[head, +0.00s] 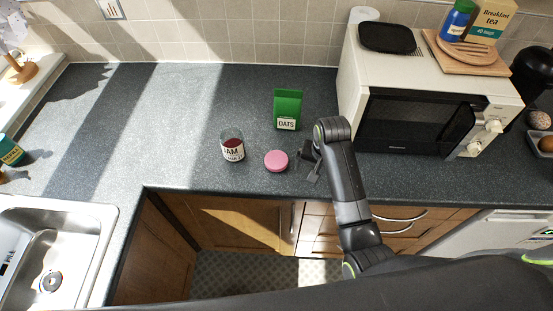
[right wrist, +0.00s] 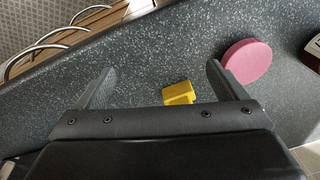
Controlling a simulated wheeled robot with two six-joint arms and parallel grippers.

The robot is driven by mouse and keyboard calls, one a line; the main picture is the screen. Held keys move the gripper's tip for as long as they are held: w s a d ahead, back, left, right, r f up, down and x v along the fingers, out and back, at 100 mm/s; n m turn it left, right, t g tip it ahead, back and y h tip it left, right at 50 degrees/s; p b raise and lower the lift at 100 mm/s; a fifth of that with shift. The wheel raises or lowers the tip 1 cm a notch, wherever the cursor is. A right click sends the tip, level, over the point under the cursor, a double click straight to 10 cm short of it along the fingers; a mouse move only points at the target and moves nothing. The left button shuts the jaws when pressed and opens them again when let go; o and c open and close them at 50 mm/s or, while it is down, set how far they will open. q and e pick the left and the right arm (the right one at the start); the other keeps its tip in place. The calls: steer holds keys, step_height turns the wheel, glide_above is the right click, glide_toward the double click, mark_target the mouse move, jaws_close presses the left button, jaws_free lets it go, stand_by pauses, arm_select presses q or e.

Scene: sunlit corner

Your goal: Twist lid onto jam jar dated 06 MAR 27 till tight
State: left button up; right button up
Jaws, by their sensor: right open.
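The jam jar (head: 232,149) stands upright and uncovered on the grey counter, dark red inside. Its white label reads JAM; the smaller line below is too small to read. The pink round lid (head: 276,161) lies flat on the counter just right of the jar, apart from it. The lid also shows at the upper right in the right wrist view (right wrist: 248,61), beyond one finger. My right gripper (head: 307,165) is just right of the lid, low over the counter. Its fingers (right wrist: 160,75) are spread, with no lid between them. My left gripper is not in view.
A green oats box (head: 288,108) stands behind the lid. A microwave (head: 420,122) is to the right, with a board and other items on top. A small yellow object (right wrist: 179,93) lies near my right gripper. The sink (head: 50,262) is at left; the counter left of the jar is clear.

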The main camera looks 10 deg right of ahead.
steer(key=w+a+r+m+g, duration=0.1)
steer(key=w+a+r, duration=0.7)
steer(key=a+r, duration=0.3)
step_height(320, 180, up, 2)
steer(key=shift+w+a+r+p, duration=0.15)
steer(key=shift+w+p, duration=0.1)
steer(key=shift+p, duration=0.2)
